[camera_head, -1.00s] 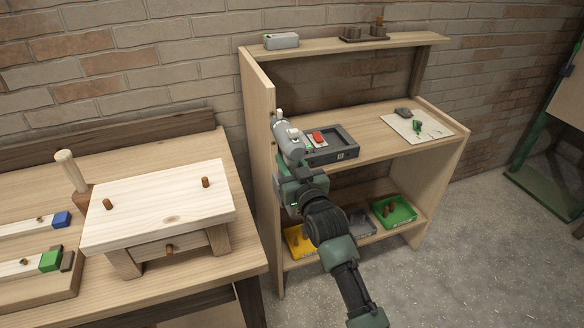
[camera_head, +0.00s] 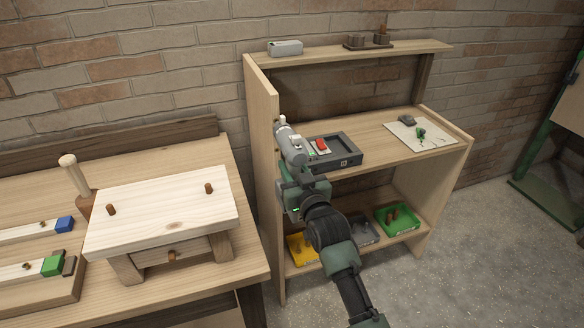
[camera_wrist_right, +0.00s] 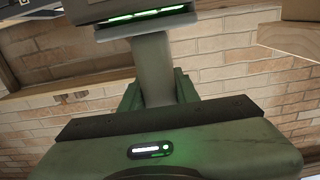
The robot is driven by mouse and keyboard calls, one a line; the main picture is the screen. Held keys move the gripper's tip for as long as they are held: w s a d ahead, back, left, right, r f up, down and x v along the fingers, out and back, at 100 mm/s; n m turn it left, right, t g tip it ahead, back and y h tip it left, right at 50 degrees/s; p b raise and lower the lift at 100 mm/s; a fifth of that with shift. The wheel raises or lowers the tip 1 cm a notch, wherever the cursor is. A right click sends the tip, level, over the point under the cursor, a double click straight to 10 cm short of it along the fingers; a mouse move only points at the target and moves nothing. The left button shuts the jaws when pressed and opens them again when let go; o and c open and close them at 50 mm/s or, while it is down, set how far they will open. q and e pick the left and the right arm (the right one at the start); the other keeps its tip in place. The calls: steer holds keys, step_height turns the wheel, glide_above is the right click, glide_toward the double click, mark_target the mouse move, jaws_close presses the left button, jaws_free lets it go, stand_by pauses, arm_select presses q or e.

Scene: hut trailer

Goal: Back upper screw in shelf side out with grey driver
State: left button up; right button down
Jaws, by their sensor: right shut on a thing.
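The grey driver (camera_head: 290,143) is held by my right gripper (camera_head: 299,178), its tip end up against the inner face of the left shelf side (camera_head: 262,130). In the right wrist view the driver's grey handle (camera_wrist_right: 154,62) stands between the green jaws of the gripper (camera_wrist_right: 157,92), with a green-lit grey body above it. A small pale piece shows at the driver's tip by the shelf side. I cannot tell whether it is the upper screw or part of the driver. My left gripper is out of view.
A grey tray (camera_head: 352,158) with a red-topped item is on the middle shelf, right beside the driver. Yellow (camera_head: 302,258), grey (camera_head: 370,236) and green (camera_head: 413,228) bins sit on the bottom shelf. A workbench (camera_head: 225,263) with a small wooden stool (camera_head: 160,207) stands at left.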

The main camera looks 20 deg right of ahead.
steer(key=shift+w+r, duration=0.15)
steer(key=shift+r, duration=0.1)
steer(key=shift+w, duration=0.4)
steer(key=shift+s+r+p, duration=0.35)
steer(key=shift+r, duration=0.05)
stand_by(0.8)
steer(key=shift+s+r+p, duration=0.1)
steer(key=shift+s+p, duration=0.05)
steer(key=shift+p, duration=0.35)
stand_by(0.3)
steer(key=shift+f+p, duration=0.2)
steer(key=shift+p, duration=0.1)
stand_by(0.4)
steer(key=shift+s+f, duration=0.2)
steer(key=shift+w+f, duration=0.1)
steer(key=shift+w, duration=0.05)
stand_by(0.4)
stand_by(0.6)
